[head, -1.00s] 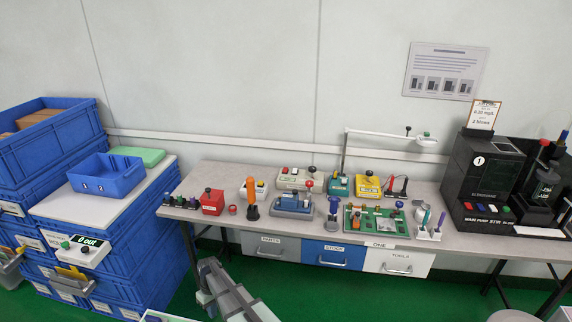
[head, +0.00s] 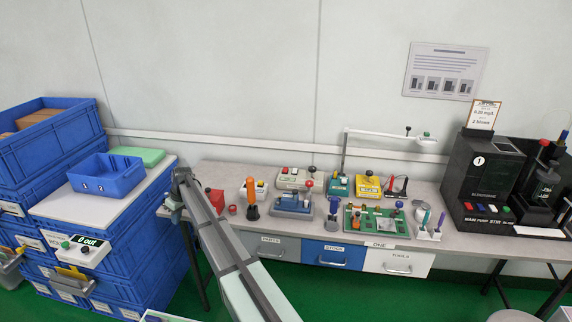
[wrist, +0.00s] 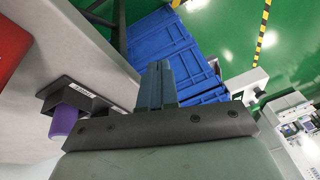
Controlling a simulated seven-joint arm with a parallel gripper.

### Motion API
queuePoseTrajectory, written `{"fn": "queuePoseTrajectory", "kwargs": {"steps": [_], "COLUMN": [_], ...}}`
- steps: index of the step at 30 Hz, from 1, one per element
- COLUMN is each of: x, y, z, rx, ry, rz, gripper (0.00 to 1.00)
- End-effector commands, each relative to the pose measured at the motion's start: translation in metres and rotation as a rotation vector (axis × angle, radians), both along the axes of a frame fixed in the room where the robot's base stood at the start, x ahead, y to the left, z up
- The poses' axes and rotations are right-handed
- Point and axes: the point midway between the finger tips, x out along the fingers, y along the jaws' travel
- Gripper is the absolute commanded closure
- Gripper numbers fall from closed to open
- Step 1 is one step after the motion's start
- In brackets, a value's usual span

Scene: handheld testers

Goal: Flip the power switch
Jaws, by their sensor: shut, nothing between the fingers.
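My gripper (head: 173,212) is at the left end of the bench in the head view, by the rack of small coloured knobs that my arm now largely hides. In the wrist view its two grey fingers (wrist: 156,84) are together with nothing between them. I cannot tell which control is the power switch. A black machine (head: 484,172) at the right has a row of small coloured switches (head: 481,209) on its front, far from my gripper. Yellow (head: 369,188) and teal (head: 340,185) testers stand at the back of the bench.
A purple knob (wrist: 66,121) in a black holder is left of the fingers in the wrist view. An orange-handled tool (head: 251,197) and blue bins (head: 107,174) are nearby.

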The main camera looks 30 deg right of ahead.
Motion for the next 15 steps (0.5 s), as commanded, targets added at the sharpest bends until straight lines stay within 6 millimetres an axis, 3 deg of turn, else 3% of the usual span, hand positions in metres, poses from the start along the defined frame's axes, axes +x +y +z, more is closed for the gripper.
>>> {"fn": "queuePoseTrajectory", "kwargs": {"steps": [1, 8, 10, 15], "x": [0.017, 0.068, 0.078, 0.077], "y": [-0.003, -0.028, -0.061, -0.148], "z": [0.019, 0.091, 0.11, 0.125], "rx": [0.001, -0.007, -0.034, -0.112], "ry": [-0.019, -0.079, -0.093, -0.089], "rz": [0.01, 0.06, 0.078, 0.114], "gripper": [1.0, 1.0, 1.0, 1.0]}}
